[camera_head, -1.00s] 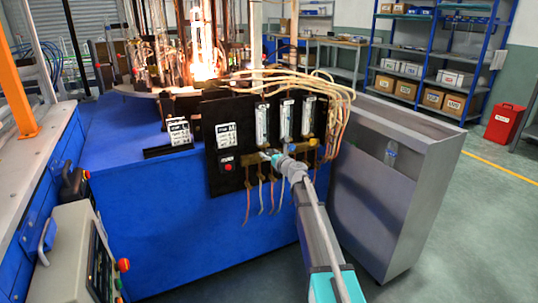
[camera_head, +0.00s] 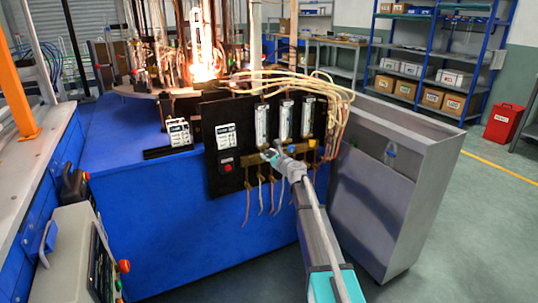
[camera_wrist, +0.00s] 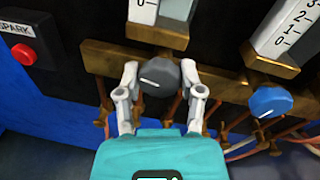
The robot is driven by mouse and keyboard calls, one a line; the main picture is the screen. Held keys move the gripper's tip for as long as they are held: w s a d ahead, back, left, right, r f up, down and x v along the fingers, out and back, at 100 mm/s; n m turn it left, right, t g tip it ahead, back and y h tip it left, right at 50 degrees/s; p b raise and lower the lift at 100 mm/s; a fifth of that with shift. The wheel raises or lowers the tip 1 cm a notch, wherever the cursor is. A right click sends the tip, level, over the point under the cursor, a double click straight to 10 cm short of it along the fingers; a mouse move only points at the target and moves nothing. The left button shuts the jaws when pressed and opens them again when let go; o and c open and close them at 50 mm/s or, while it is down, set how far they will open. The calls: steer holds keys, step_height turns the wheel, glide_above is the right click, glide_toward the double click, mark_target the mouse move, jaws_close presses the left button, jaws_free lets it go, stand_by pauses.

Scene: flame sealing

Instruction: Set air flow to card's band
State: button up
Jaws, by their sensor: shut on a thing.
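My gripper (camera_wrist: 159,80) is shut on a dark grey round knob (camera_wrist: 157,77), one finger on each side. The knob's white pointer line slants slightly, left end higher. The knob sits on a brass block below the left flowmeter (camera_wrist: 160,12), whose scale shows 0 at the bottom; its float is out of the wrist view. In the head view, my gripper (camera_head: 274,154) reaches the black panel under the left flowmeter (camera_head: 261,124). A white printed card (camera_head: 226,136) is on the panel and another card (camera_head: 179,132) stands to its left; their text is too small to read.
A blue knob (camera_wrist: 270,102) sits close right of my gripper below the middle flowmeter (camera_wrist: 285,35). A red SPARK button (camera_wrist: 22,53) is at left. Hoses (camera_head: 335,90) loop over the panel's right side. A bright flame (camera_head: 203,70) burns behind. A grey cabinet (camera_head: 400,190) stands right.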

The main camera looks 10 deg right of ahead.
steer(key=shift+w, duration=0.1)
steer(key=o, duration=1.2)
steer(key=shift+c, duration=0.2)
steer(key=m+b, duration=0.1)
steer(key=m, duration=0.2)
steer(key=shift+m, duration=0.3)
steer(key=v, duration=1.4)
steer(key=shift+f, duration=0.3)
